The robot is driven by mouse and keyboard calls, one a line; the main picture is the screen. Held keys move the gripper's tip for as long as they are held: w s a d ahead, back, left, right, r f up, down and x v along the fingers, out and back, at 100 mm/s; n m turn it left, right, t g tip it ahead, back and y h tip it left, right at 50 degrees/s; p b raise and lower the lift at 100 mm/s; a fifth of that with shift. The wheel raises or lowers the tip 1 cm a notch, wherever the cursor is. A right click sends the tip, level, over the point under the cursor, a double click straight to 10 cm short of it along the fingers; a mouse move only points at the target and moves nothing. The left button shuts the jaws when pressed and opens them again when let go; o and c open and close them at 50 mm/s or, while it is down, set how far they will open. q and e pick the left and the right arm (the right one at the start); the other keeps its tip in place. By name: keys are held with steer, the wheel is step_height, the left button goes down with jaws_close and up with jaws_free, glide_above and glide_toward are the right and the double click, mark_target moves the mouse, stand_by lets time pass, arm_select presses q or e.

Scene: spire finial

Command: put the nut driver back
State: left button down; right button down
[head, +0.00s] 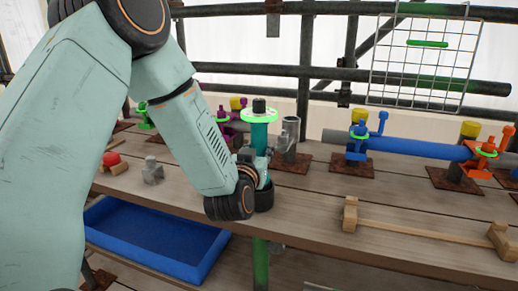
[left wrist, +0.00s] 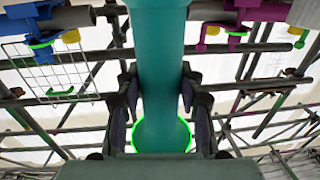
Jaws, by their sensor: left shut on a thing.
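The nut driver (head: 260,135) is a teal upright tool with a bright green ring and a black top, over the plank bench in the middle of the head view. My left gripper (head: 258,163) is shut around its shaft, partly hidden by my own wrist. In the left wrist view the teal shaft (left wrist: 160,70) runs between the two fingers, with the green ring beyond them. A black round cup-like part (head: 264,198) shows below the gripper at the bench's front; I cannot tell whether it belongs to the tool or is a holder. My right gripper is not in view.
A grey upright tube (head: 291,130) stands just right of the tool. A blue pipe (head: 410,147) with blue and orange clamps lies at the right. A wooden rail (head: 420,232) lies on the front right, a blue tray (head: 150,238) below the bench. A wire grid (head: 420,60) hangs behind.

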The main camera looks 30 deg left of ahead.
arm_select(q)
steer(key=shift+f+b, duration=0.8)
steer(key=shift+f, duration=0.3)
steer(key=c, duration=0.9)
jaws_free()
steer(key=shift+o, duration=1)
steer(key=shift+f, duration=0.3)
steer(key=o, duration=0.5)
steer(key=shift+r, duration=0.15)
steer(key=shift+o, duration=0.2)
